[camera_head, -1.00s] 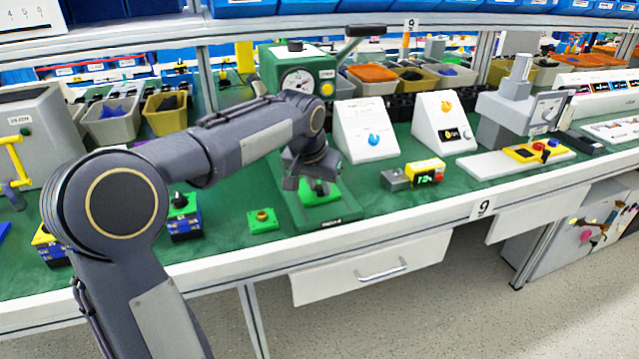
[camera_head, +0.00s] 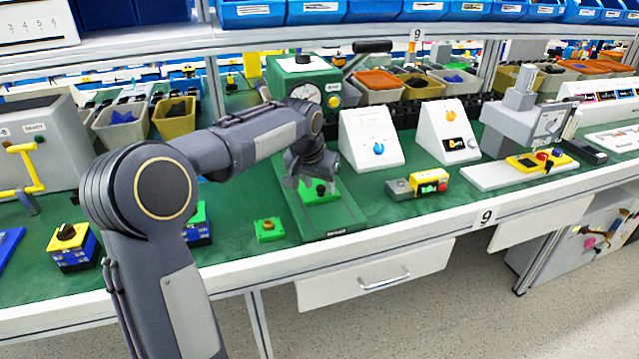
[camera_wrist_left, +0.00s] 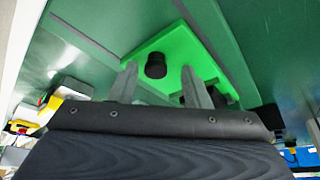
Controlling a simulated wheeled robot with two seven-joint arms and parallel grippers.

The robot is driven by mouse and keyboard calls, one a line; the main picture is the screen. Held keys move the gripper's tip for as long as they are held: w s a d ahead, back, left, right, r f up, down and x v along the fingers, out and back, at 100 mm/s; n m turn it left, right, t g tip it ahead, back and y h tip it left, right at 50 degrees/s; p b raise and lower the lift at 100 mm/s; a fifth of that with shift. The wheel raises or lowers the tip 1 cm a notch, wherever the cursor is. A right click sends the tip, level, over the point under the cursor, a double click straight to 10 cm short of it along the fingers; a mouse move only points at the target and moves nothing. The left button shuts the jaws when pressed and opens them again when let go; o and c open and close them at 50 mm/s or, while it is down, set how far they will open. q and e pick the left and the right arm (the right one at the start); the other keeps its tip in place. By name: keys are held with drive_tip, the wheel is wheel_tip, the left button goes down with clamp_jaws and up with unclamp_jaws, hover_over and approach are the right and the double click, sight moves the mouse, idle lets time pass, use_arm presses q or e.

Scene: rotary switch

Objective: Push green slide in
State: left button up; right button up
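The bright green slide (camera_head: 329,195) with its black knob lies on the dark green base (camera_head: 338,218) of the press, set back from the base's front edge. In the left wrist view the slide (camera_wrist_left: 199,48) is a green plate with the black knob (camera_wrist_left: 156,65) standing on it. My left gripper (camera_head: 303,184) is low over the slide, its fingers pointing down. In the wrist view its two fingers (camera_wrist_left: 160,86) are apart, with the knob showing between them and no grip on it. Finger contact with the slide cannot be told. My right gripper is out of view.
The press gauge (camera_head: 304,95) and lever (camera_head: 372,47) rise behind my left gripper.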

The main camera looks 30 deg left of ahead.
use_arm(q)
drive_tip(key=p+v, duration=0.2)
drive_tip(key=v, duration=0.6)
drive_tip(key=shift+f, duration=0.1)
idle(0.4)
drive_tip(key=s+d+f+h, duration=0.1)
drive_tip(key=s+d+f, duration=0.35)
drive_tip(key=s, duration=0.55)
drive_tip(key=s+d+f+t+h, duration=0.1)
drive_tip(key=s+d+f+h, duration=0.15)
drive_tip(key=s+d, duration=0.45)
drive_tip(key=s+d+f+h, duration=0.1)
drive_tip(key=s+d+f, duration=0.25)
drive_tip(key=s, duration=0.85)
wheel_tip(320, 180, up, 18)
drive_tip(key=p, duration=1.7)
drive_tip(key=shift+w+n+p, duration=0.25)
drive_tip(key=shift+n+p, duration=0.05)
drive_tip(key=shift+p, duration=0.05)
drive_tip(key=shift+a+f, duration=0.15)
drive_tip(key=shift+f, duration=0.05)
